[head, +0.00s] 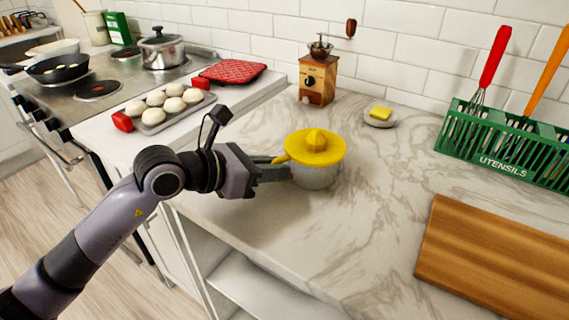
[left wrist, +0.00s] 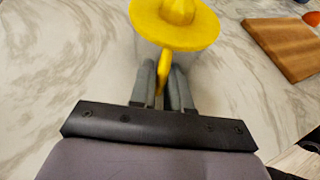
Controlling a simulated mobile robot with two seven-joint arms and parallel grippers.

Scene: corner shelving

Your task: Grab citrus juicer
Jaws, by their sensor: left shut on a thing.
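The citrus juicer (head: 315,150) has a yellow top with a cone and a pale bowl below it. It is upright at the left part of the marble counter (head: 372,200); I cannot tell whether its base touches the counter. My left gripper (head: 283,168) comes from the left and is shut on the juicer's yellow handle. In the left wrist view, the yellow top (left wrist: 175,22) is at the top and the handle (left wrist: 163,70) runs down between the two fingers (left wrist: 162,88). My right gripper is not in view.
A green utensil basket (head: 500,150) and a cutting board (head: 490,255) are at the right. A tray of buns (head: 165,107) and the stove (head: 95,90) are at the left. Bare counter lies right of the juicer.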

